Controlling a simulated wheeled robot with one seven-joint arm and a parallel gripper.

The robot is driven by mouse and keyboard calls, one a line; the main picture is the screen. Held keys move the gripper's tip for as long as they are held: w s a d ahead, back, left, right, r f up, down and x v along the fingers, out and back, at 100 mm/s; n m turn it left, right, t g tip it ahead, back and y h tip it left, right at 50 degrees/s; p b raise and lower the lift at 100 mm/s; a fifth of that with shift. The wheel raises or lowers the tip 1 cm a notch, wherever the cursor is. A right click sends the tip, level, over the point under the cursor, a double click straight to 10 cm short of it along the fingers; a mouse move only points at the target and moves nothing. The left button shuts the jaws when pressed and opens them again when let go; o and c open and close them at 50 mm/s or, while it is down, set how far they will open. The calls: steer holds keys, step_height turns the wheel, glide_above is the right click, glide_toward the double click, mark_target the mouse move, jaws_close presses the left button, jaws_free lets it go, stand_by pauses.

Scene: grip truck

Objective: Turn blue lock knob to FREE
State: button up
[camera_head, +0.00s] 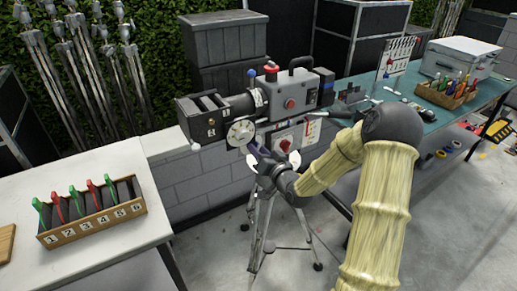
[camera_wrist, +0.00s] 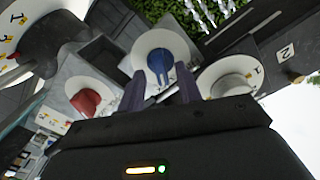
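The blue lock knob (camera_wrist: 160,61) sits on a round white dial (camera_wrist: 146,43) in the wrist view. Its blue tail points down toward my gripper, and any lettering on the dial is too small to read. My gripper (camera_wrist: 160,80) is open, with one dark finger on each side of the line to the knob. The fingertips are close to the dial; I cannot tell whether they touch the knob. In the head view, my gripper (camera_head: 258,160) is at the tripod head under the film camera (camera_head: 285,95), and I cannot make out this knob there.
In the wrist view a red knob (camera_wrist: 87,101) is at left and a grey knob on a white dial (camera_wrist: 232,87) at right, both close to my fingers. The tripod legs (camera_head: 262,225) stand below. A white table (camera_head: 95,200) is left and a teal bench (camera_head: 440,115) right.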

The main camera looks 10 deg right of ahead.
steer(key=shift+w+a, duration=0.2)
steer(key=shift+w, duration=0.15)
jaws_close()
steer(key=shift+n+b, duration=0.4)
steer(key=shift+b, duration=0.2)
steer(key=n+b, duration=0.5)
steer(key=b, duration=0.2)
steer(key=n+b, duration=0.6)
steer(key=b, duration=0.1)
steer(key=shift+a+r, duration=0.2)
